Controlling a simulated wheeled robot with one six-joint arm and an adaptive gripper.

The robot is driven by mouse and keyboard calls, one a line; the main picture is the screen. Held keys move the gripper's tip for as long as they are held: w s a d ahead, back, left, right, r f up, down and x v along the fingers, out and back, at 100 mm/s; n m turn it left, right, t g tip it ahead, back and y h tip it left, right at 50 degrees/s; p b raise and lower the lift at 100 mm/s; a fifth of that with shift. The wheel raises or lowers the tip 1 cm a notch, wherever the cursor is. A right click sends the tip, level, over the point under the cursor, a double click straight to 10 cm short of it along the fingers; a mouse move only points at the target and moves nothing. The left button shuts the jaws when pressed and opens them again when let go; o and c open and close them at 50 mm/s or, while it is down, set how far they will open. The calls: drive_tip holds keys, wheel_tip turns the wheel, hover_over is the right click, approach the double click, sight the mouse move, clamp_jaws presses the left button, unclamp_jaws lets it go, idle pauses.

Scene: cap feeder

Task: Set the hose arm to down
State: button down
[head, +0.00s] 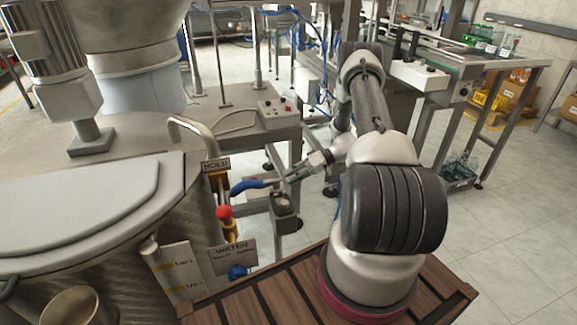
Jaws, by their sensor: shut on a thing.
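A lever with a blue grip (246,187) sticks out to the right of the machine's side, near the HOLD plate (216,164). It looks like the hose arm, but no label on it is readable. It lies close to level, with its blue end slightly lower to the left. My gripper (293,176) reaches in from the right and is shut on the metal part beside the blue grip. The fingertips are small, and the exact contact is hard to see.
A red ball knob (224,212) sits just below the blue grip. A WATER plate (233,254) and a blue knob (238,272) are lower down. A post (284,208) stands under my gripper. A bent metal handle (191,126) rises from the machine top.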

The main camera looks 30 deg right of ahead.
drive_tip(key=shift+s+f, duration=0.2)
drive_tip(key=shift+f, duration=1.4)
drive_tip(key=c, duration=1.1)
unclamp_jaws()
drive_tip(key=shift+c, duration=0.2)
drive_tip(key=v, duration=1.2)
drive_tip(key=shift+w, duration=0.1)
